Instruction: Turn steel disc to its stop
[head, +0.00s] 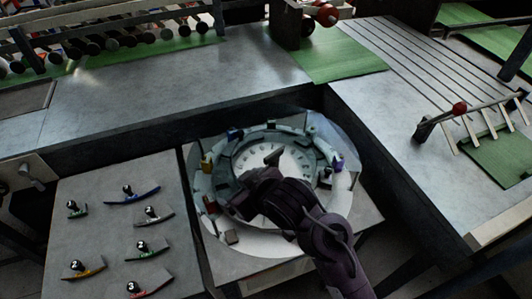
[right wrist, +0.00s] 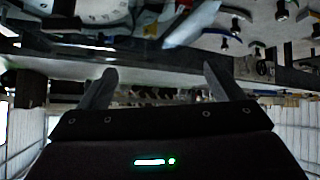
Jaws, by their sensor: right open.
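The steel disc (head: 290,162) is a pale round plate with dark marks around its edge, at the centre of a larger pale ring (head: 345,180) in the head view. Colored pieces sit around the ring. My right gripper (head: 250,182) is over the left part of the disc, and my arm hides its lower right part. The right wrist view shows this gripper (right wrist: 160,84) with its two fingers wide apart and nothing between them. I cannot tell whether it touches the disc. My left gripper is not in view.
A grey panel (head: 88,220) at the left carries several small curved colored pieces with numbered black knobs. Grey worktops (head: 180,85) lie behind and to the right. A rail with a red knob (head: 459,108) stands on the right worktop. A green mat (head: 345,58) lies at the back.

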